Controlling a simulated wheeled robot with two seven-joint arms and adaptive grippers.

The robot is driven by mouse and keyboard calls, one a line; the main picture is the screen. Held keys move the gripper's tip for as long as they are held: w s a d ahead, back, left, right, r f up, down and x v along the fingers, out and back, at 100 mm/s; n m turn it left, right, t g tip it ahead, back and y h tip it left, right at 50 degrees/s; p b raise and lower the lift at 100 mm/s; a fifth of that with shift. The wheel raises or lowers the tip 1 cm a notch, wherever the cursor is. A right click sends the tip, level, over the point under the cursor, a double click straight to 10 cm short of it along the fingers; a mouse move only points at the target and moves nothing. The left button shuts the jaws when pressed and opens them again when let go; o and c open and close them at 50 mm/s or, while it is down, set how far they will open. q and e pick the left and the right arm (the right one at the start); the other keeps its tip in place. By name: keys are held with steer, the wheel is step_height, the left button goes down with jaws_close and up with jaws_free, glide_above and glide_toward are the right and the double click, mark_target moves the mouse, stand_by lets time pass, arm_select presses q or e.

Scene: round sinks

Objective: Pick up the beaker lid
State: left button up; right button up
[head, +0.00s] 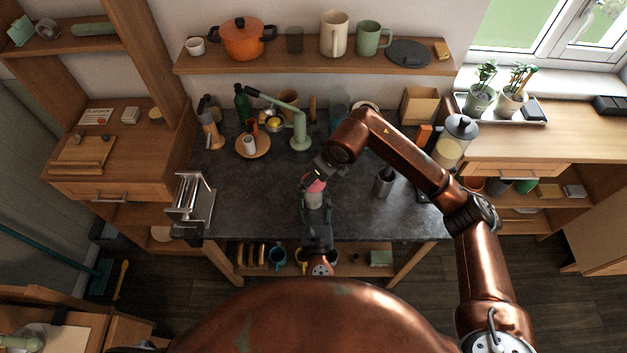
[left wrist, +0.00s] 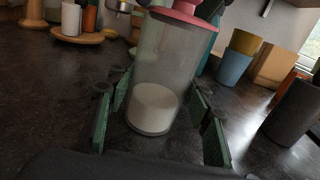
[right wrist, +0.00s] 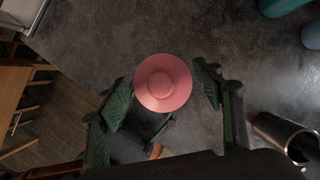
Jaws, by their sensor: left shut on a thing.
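The beaker (left wrist: 160,75) is clear, with white contents at its bottom. It stands upright on the dark counter and also shows in the head view (head: 314,201). The pink beaker lid (right wrist: 163,82) is on top of it; its edge shows in the left wrist view (left wrist: 186,14). My left gripper (left wrist: 162,112) is shut on the beaker, a finger on each side. My right gripper (right wrist: 164,92) is over the lid from above, fingers open with the lid between them. A gap shows between the lid and the right-hand finger.
A dark metal cup (head: 384,182) stands on the counter to the right. A green lamp-like arm (head: 298,128), a wooden plate (head: 253,145) and several bottles are at the back. A metal rack (head: 190,199) is at the left edge. The counter (head: 255,200) left of the beaker is clear.

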arm_select(q)
steer(key=shift+a+f, duration=0.1)
steer(key=shift+f, duration=0.15)
arm_select(e)
steer(key=c, duration=0.4)
steer(key=shift+c, duration=0.2)
step_height(320, 180, up, 10)
steer(key=shift+w, duration=0.1)
steer(key=w+r, duration=0.4)
steer(key=w, duration=0.3)
steer(key=shift+a, duration=0.15)
stand_by(0.9)
arm_select(q)
steer(key=o, duration=1.4)
steer(key=shift+r, duration=0.15)
